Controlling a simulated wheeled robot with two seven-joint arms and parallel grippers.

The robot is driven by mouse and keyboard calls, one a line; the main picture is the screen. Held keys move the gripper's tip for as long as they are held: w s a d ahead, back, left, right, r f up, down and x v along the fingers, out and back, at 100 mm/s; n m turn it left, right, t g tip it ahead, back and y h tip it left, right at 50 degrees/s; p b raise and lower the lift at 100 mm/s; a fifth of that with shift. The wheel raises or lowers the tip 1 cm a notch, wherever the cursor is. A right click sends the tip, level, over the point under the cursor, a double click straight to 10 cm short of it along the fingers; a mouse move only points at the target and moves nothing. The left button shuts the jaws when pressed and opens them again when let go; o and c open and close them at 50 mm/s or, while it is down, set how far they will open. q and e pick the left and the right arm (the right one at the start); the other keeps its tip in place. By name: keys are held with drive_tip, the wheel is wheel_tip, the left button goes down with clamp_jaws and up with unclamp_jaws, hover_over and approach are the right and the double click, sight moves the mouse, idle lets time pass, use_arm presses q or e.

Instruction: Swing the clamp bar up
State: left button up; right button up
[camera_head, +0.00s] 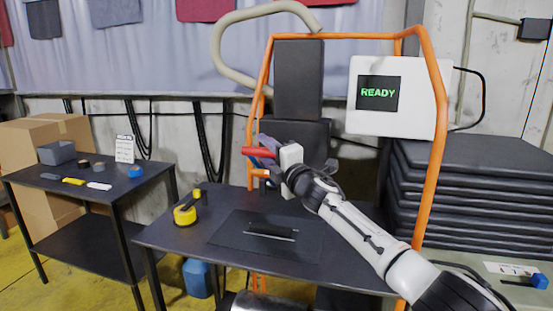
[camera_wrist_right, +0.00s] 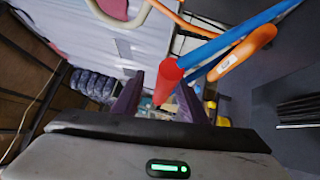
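The bar that looks like the clamp bar is blue with a red grip (camera_head: 256,151), low on the orange frame in the head view. In the right wrist view the blue bar (camera_wrist_right: 235,38) slants from the upper right to its red end (camera_wrist_right: 168,76). My right gripper (camera_head: 266,142) is at this bar, partly covering it. In the wrist view its purple fingers (camera_wrist_right: 158,97) stand apart, with the red end between them, nearer the right finger. A gap shows on the left side. Whether a finger touches it I cannot tell. My left gripper is not in view.
An orange frame (camera_head: 441,95) holds dark pads and a white box with a READY screen (camera_head: 378,93). The dark table (camera_head: 170,236) bears a yellow tape-like item (camera_head: 185,215) and a mat (camera_head: 222,236). A side table (camera_head: 110,193) stands left; stacked dark slabs (camera_head: 475,185) stand right.

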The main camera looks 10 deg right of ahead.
drive_tip(key=shift+p+v, duration=0.4)
drive_tip(key=shift+v, duration=0.4)
drive_tip(key=r+v, duration=0.1)
drive_tip(key=v, duration=0.7)
drive_tip(key=shift+f+p, duration=0.3)
drive_tip(key=shift+f, duration=0.15)
drive_tip(key=shift+s, duration=0.1)
